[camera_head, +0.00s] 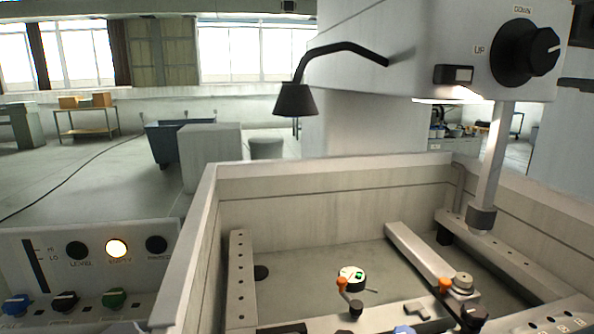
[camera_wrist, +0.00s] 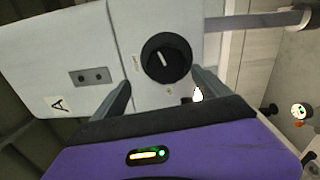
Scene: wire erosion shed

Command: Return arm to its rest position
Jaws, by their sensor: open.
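My gripper (camera_wrist: 161,80) shows in the wrist view with its two grey fingers spread apart and nothing held between them. Its purple body fills the bottom of that view. A round black knob with a white pointer (camera_wrist: 166,57) lies beyond and between the fingertips; I cannot tell the gap to it. In the head view a black knob (camera_head: 525,52) marked UP and DOWN sits on the grey machine head (camera_head: 420,50) at the upper right. My gripper does not show in the head view.
A walled tank (camera_head: 330,190) with clamp bars stands below the machine head. A bent black lamp (camera_head: 296,98) and a vertical column (camera_head: 490,150) overhang it. A control panel (camera_head: 90,260) with one lit lamp is at lower left. Open floor (camera_head: 90,185) lies behind.

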